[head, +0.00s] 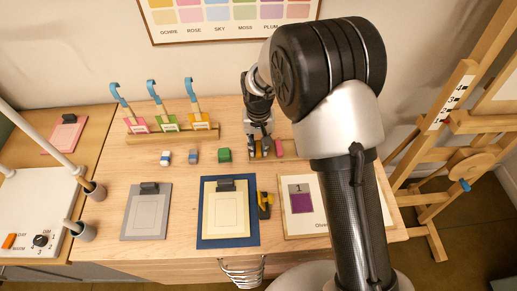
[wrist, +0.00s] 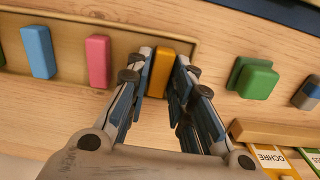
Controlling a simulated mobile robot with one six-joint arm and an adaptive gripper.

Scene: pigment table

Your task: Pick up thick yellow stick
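A thick yellow stick (wrist: 161,74) lies in a shallow wooden tray (wrist: 206,50); in the head view only a small part of it (head: 258,151) shows between the fingers. My gripper (wrist: 165,68) is lowered over it, with one finger on each side of the stick. The fingers look slightly apart from its sides, though contact is hard to judge. The stick's near end is partly hidden between the fingers.
In the tray, a pink stick (wrist: 98,62) lies beside the left finger, with a blue stick (wrist: 38,52) farther left. A green block (wrist: 257,80) is right of the tray. A rack (head: 172,132) with blue-hooked tools stands at the back.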

